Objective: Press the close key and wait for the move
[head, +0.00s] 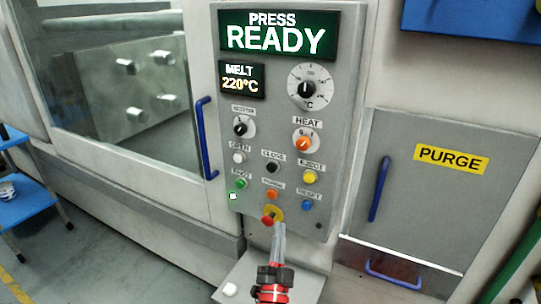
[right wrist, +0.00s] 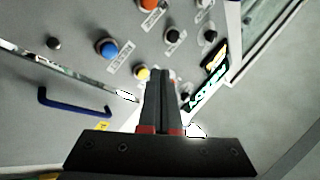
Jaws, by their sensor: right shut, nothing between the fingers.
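The black close key (head: 272,167) sits mid-panel under its CLOSE label, between the white open key (head: 239,157) and the yellow eject key (head: 310,177). In the right wrist view a black key (right wrist: 172,36) beyond the fingertips appears to be the same close key. My right gripper (head: 279,228) is shut and empty, its tips in front of the panel's lower edge, below the close key and by the red stop button (head: 267,221). Its closed fingers (right wrist: 162,75) point at the panel. The display (head: 275,35) reads PRESS READY. My left gripper is out of view.
Blue reset (head: 308,204), orange purge (head: 271,194) and lit green (head: 233,197) keys surround the lower panel. A blue door handle (head: 206,138) stands left of the panel. A PURGE cabinet (head: 410,205) is at the right.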

